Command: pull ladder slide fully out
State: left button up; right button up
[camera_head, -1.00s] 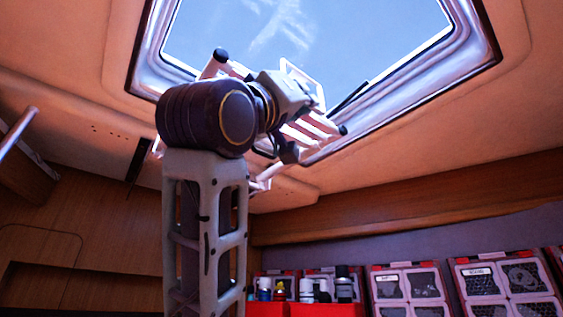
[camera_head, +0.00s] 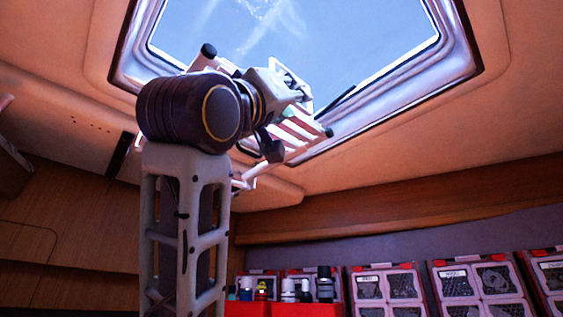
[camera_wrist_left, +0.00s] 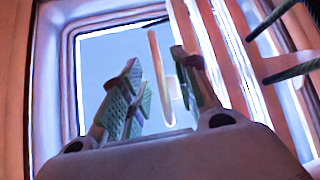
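The ladder (camera_head: 300,128) hangs under the roof hatch, with pale slats and black end caps, partly hidden behind my arm. My left gripper (camera_head: 300,92) is raised beside a thin pale frame of it at the hatch opening. In the left wrist view, my left gripper (camera_wrist_left: 160,80) has its two green-grey fingers apart. A slim tan and white bar (camera_wrist_left: 157,72) shows between them; I cannot tell whether they touch it. The ladder's pale rails and dark rungs (camera_wrist_left: 288,68) stand to the right of the fingers. My right gripper is not seen.
The hatch frame (camera_head: 462,62) surrounds open sky above. Below right, red bins (camera_head: 305,309) hold small bottles (camera_head: 325,284), and crates with mesh fronts (camera_head: 387,286) line the wall. A wooden ledge (camera_head: 400,207) runs above them. The space right of my arm is clear.

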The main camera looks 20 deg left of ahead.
pick_arm(q)
jog(key=v, duration=1.2)
jog(key=shift+s, duration=0.15)
jog(key=shift+r, duration=0.15)
dwell(0.5)
